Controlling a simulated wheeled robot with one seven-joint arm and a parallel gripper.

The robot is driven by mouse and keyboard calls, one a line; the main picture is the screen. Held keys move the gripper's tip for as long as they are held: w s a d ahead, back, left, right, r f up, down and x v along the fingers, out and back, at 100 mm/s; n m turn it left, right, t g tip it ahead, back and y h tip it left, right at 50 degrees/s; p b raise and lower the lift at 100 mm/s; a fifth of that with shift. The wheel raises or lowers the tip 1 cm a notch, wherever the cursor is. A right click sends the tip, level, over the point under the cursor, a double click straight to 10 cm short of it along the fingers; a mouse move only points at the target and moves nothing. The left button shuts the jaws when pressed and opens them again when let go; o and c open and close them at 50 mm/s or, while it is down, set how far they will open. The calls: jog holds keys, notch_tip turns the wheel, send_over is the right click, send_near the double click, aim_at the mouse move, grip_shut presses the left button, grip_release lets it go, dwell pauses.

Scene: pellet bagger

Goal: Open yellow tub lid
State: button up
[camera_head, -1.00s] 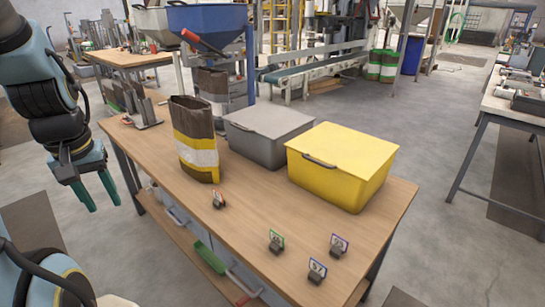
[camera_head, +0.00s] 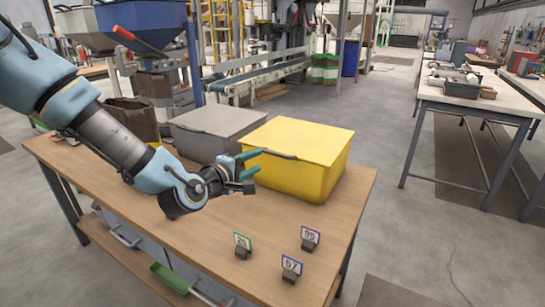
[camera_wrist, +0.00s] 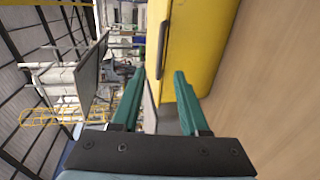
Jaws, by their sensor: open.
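The yellow tub (camera_head: 303,172) stands on the wooden table with its yellow lid (camera_head: 305,138) lying closed on top. A dark handle (camera_head: 272,153) runs along the lid's near left edge; it also shows in the wrist view (camera_wrist: 163,48). My gripper (camera_head: 252,164) is at the tub's near left side, close to the handle. In the wrist view my gripper's two green fingers (camera_wrist: 160,85) are apart with nothing between them, and the yellow tub (camera_wrist: 195,40) lies beyond them. I cannot tell whether a fingertip touches the handle.
A grey lidded tub (camera_head: 215,125) stands left of the yellow tub. A dark bag (camera_head: 133,115) stands behind my arm. Several small number tags, such as 67 (camera_head: 291,268), stand on the table's (camera_head: 215,235) near right part.

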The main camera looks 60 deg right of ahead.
aim_at(273, 153)
jog(key=p+x, duration=0.3)
jog(key=x, duration=0.6)
jog(key=shift+d, duration=0.25)
jog(key=shift+d+f, duration=0.15)
jog(key=shift+d, duration=0.3)
grip_shut()
dwell(0.7)
